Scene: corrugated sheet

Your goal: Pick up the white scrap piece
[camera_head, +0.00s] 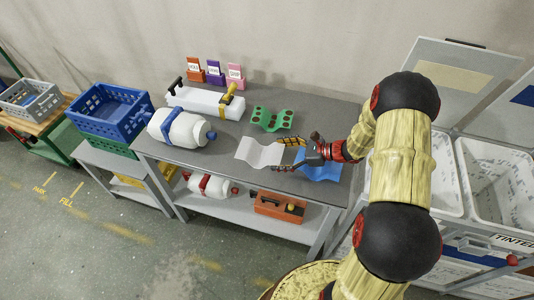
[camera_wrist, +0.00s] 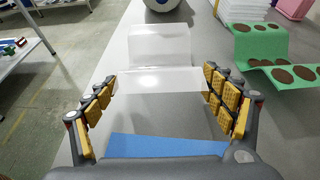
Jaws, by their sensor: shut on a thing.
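The white scrap piece (camera_head: 260,152) is a wavy, pale, slightly see-through sheet over the grey bench top. In the wrist view the white scrap piece (camera_wrist: 160,48) spans the gap between my two fingers. My gripper (camera_head: 280,154) reaches in from the right, its fingers on opposite edges of the sheet's near end. In the wrist view my gripper (camera_wrist: 161,82) is shut on those edges, with its yellow pads well apart across the sheet's width. I cannot tell whether the sheet is clear of the bench.
A blue wavy sheet (camera_head: 320,167) lies under my gripper. A green wavy sheet with brown-red spots (camera_head: 271,119) lies behind. White bins (camera_head: 497,178) stand at right.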

